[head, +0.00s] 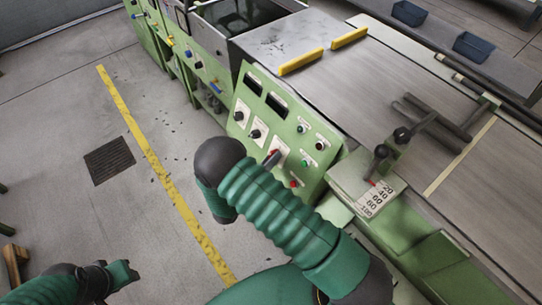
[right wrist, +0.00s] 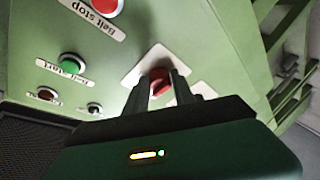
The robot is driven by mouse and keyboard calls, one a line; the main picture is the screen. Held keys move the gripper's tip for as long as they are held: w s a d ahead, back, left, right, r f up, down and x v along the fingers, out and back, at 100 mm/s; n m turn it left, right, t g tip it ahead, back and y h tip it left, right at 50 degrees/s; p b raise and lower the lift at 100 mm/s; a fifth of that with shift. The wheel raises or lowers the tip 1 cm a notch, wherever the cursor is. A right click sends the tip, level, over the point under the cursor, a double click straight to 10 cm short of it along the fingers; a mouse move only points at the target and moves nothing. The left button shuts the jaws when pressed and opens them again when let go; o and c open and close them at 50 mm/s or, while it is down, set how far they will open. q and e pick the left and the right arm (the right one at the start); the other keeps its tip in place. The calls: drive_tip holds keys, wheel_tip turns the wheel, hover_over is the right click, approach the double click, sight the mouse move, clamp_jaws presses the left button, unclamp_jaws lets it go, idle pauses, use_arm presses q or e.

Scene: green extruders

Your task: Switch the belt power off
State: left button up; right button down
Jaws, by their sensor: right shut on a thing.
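A green control panel (head: 301,130) stands in the middle of the head view, with knobs and buttons on its sloped face. A red rotary switch (head: 271,158) on a white plate sits on it, just beyond my right arm. In the right wrist view, the red switch (right wrist: 160,82) lies between the two dark fingers of my right gripper (right wrist: 163,90), which is shut on it. Its label cannot be read. In the head view, my right arm hides the right gripper.
A red belt stop button (right wrist: 107,6) and green belt start button (right wrist: 69,64) sit near the switch. A conveyor (head: 395,85) with yellow blocks (head: 301,62) extends behind the panel. Blue bins (head: 472,47) stand beyond.

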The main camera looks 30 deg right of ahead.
drive_tip(key=shift+w+a, duration=0.1)
idle(0.3)
drive_tip(key=c, duration=1.1)
unclamp_jaws()
